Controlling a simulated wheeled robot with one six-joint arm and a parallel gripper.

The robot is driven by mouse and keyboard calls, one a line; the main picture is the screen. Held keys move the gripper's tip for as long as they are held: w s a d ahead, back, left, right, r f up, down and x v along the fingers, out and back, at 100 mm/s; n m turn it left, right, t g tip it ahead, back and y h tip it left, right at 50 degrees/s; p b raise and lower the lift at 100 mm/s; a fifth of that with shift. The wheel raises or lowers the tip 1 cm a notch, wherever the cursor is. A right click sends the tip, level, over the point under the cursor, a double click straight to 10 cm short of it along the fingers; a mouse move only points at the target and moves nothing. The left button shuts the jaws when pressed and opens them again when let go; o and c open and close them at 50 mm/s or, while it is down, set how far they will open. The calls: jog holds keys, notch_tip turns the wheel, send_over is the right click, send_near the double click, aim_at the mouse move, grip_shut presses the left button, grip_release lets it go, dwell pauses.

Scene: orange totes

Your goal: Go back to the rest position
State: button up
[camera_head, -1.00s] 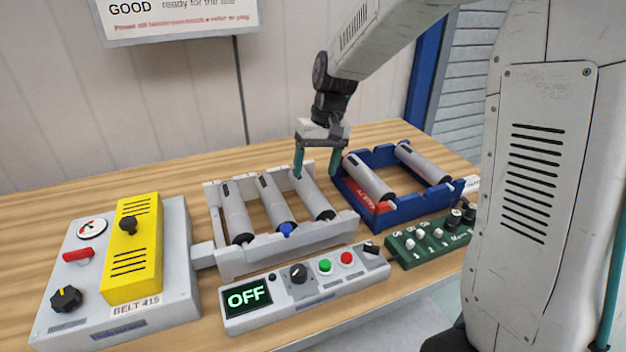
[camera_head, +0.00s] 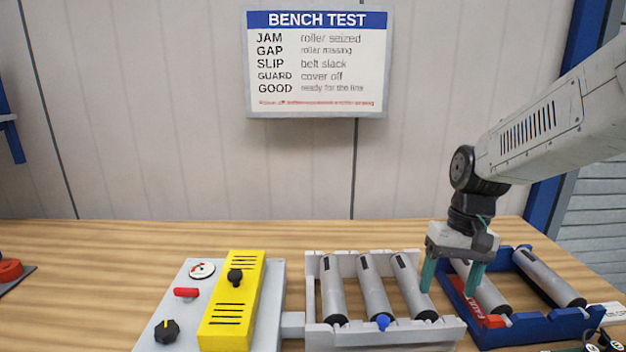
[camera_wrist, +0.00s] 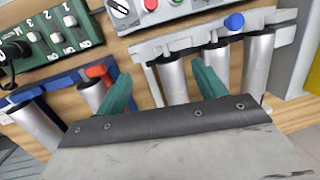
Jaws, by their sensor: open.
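My gripper (camera_head: 452,277) is open and empty, with its two green fingers pointing down. In the head view it hangs over the right side of the white roller frame (camera_head: 441,331) and the left side of the blue tray (camera_head: 528,330). The wrist view also shows the gripper (camera_wrist: 160,92) with its fingers spread apart, rollers below and between them. Three grey rollers sit in the white frame; the middle one (camera_head: 373,285) has a blue end knob. Two rollers lie in the blue tray, one partly hidden behind my gripper.
A grey belt unit with a yellow cover (camera_head: 232,300) stands left of the white frame. A sign (camera_head: 317,62) hangs on the wall. The wrist view shows a green switch box (camera_wrist: 50,40) and a control box with buttons (camera_wrist: 160,10). Bench space behind the frame is clear.

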jog(key=s+r+t, duration=0.1)
jog(key=s+r, duration=0.2)
jog(key=s, duration=0.7)
jog(key=s+r+t+h, duration=0.1)
jog(key=s+r, duration=0.2)
jog(key=s, duration=0.7)
jog(key=shift+d+t, duration=0.35)
jog(key=shift+t, duration=0.05)
